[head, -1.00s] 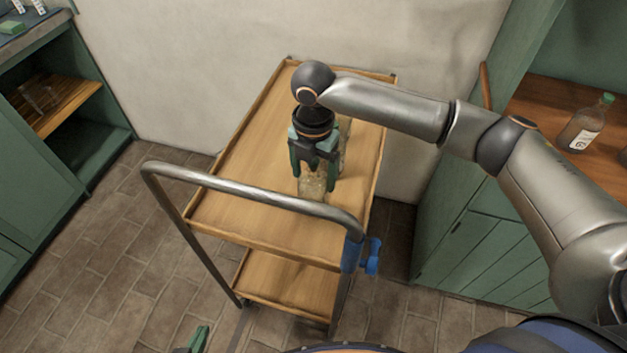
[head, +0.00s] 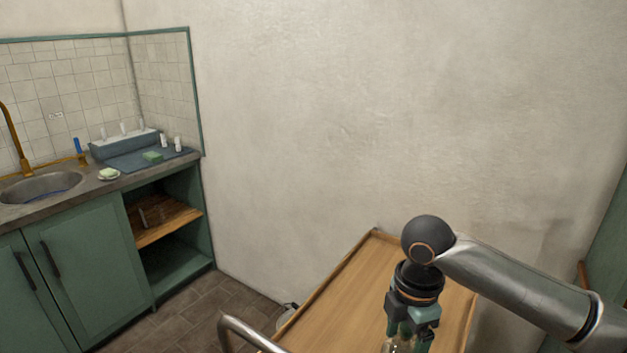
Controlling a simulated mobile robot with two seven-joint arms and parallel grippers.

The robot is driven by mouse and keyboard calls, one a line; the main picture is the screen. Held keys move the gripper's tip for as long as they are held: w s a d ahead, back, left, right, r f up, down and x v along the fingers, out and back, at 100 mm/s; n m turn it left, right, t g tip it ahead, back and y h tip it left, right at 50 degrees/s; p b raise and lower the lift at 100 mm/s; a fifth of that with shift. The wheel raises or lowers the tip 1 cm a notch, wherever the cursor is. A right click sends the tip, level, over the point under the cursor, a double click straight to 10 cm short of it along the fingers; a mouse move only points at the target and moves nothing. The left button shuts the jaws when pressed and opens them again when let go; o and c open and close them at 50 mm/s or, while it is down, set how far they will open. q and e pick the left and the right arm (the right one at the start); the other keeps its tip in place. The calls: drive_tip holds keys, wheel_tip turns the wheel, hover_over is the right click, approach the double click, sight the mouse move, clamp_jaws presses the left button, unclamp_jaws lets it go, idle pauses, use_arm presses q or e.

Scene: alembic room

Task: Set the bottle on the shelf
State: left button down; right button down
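My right gripper (head: 407,342) points down over the wooden cart top at the bottom right of the head view. Its fingertips are cut off by the lower edge. Part of a clear glass bottle (head: 392,347) shows at its fingers; most of the bottle is hidden or out of frame. I cannot tell whether the fingers press on it. A wooden shelf (head: 178,222) is inside the open green cabinet under the counter at the left, with clear glassware (head: 150,216) on its left part. My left gripper is out of view.
The cart top (head: 350,290) has a raised rim, and its metal handle (head: 240,328) curves up at the bottom. Tiled floor lies between cart and cabinet. A sink (head: 40,187), a blue-grey tray (head: 135,160) and small items stand on the counter. A plain wall closes the back.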

drive_tip(key=m, duration=0.1)
drive_tip(key=s+d+m, duration=0.1)
drive_tip(key=m, duration=0.1)
drive_tip(key=r+m, duration=0.1)
drive_tip(key=m, duration=0.1)
drive_tip(key=shift+s+d+p, duration=0.2)
drive_tip(key=shift+s+p, duration=0.1)
drive_tip(key=shift+s, duration=0.05)
drive_tip(key=s+d+r+m+p, duration=0.1)
drive_tip(key=s+d+m, duration=0.2)
drive_tip(key=m, duration=1.3)
drive_tip(key=s, duration=0.3)
drive_tip(key=shift+s+p, duration=0.15)
drive_tip(key=shift+p, duration=0.25)
drive_tip(key=shift+d, duration=0.1)
